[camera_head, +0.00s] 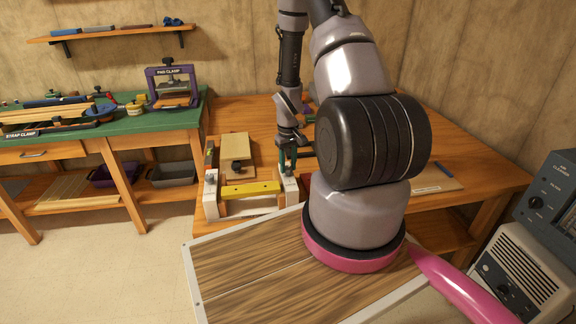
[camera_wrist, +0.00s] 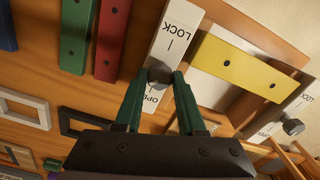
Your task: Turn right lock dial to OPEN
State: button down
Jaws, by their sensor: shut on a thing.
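The right lock dial is a dark knob (camera_wrist: 160,75) on a white plate (camera_wrist: 176,30) marked LOCK and OPEN, seen upside down in the wrist view. My gripper (camera_wrist: 157,84) has its green fingers shut on this dial, one on each side. The fingers partly cover the word OPEN, and I cannot tell which mark the dial points to. In the head view my gripper (camera_head: 288,160) reaches down to the right white block (camera_head: 291,188). A yellow bar (camera_head: 250,188) spans from it to the left white block (camera_head: 211,200). The other dial (camera_wrist: 292,127) stands free.
The fixture stands on a wooden bench (camera_head: 240,115), with a wooden box (camera_head: 235,148) behind the yellow bar. Red (camera_wrist: 112,35) and green bars (camera_wrist: 78,35) lie close beside the gripped dial's plate. A green-topped bench (camera_head: 130,122) with clamps is at left.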

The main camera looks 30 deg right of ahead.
aim_at(289, 167)
jog(key=n, duration=0.4)
jog(key=shift+n, duration=0.3)
jog(key=shift+d+n, duration=0.1)
jog(key=shift+n, duration=1.8)
jog(key=c, duration=0.5)
grip_release()
notch_tip(289, 167, up, 11)
jog(key=shift+f, duration=0.1)
